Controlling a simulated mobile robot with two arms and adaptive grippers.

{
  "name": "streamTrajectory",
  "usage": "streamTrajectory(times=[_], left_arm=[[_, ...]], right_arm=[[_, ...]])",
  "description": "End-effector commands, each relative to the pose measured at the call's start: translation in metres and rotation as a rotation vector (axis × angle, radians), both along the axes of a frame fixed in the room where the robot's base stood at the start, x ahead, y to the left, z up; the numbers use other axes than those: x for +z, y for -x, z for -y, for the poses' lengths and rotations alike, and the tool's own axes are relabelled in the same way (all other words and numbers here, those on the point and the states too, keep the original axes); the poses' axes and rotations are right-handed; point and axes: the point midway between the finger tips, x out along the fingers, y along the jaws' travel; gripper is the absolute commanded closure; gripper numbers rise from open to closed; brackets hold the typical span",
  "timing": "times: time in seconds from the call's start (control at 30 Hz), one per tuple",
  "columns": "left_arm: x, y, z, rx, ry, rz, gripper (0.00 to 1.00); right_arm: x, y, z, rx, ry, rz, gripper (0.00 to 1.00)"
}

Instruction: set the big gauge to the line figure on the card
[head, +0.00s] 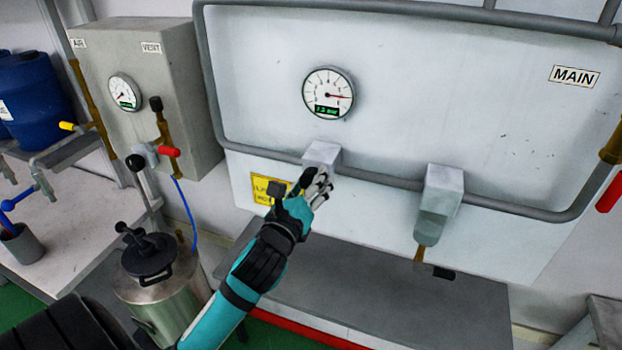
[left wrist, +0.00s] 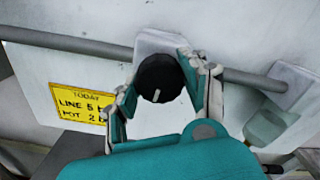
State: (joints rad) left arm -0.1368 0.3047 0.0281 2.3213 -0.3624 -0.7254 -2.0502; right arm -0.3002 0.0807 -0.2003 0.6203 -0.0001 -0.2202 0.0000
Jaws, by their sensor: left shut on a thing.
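The big round gauge (head: 328,93) is on the white panel in the head view. Its red needle points right, and its small green display is too small to read surely. The yellow card (head: 261,188) is partly behind my left gripper (head: 318,186). In the left wrist view the card (left wrist: 82,103) reads TODAY, LINE 5 and POT 2, its right edge hidden by a finger. A black knob (left wrist: 158,75) with a white mark sits on a grey block under the gauge. My left gripper is shut on this knob, a finger on each side. My right gripper is not in view.
A grey pipe (head: 495,206) runs across the panel. A nozzle block (head: 443,190) stands to the right, over a grey shelf (head: 390,290). A grey box with a small gauge (head: 123,93) and valves is at left. A steel pot (head: 160,290) stands beside my left arm.

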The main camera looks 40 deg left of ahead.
Motion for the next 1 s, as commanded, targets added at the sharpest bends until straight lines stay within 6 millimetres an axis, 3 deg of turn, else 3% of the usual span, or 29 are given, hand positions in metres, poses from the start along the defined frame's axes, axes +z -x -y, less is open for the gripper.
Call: streamTrajectory(times=[0.4, 1.0], left_arm=[[0.002, 0.000, 0.000, 0.001, 0.379, 0.089, 0.88], [0.001, 0.000, 0.000, 0.002, 0.871, 0.208, 0.88]], right_arm=[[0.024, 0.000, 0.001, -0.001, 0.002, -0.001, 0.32], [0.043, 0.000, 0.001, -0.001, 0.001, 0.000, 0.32]])
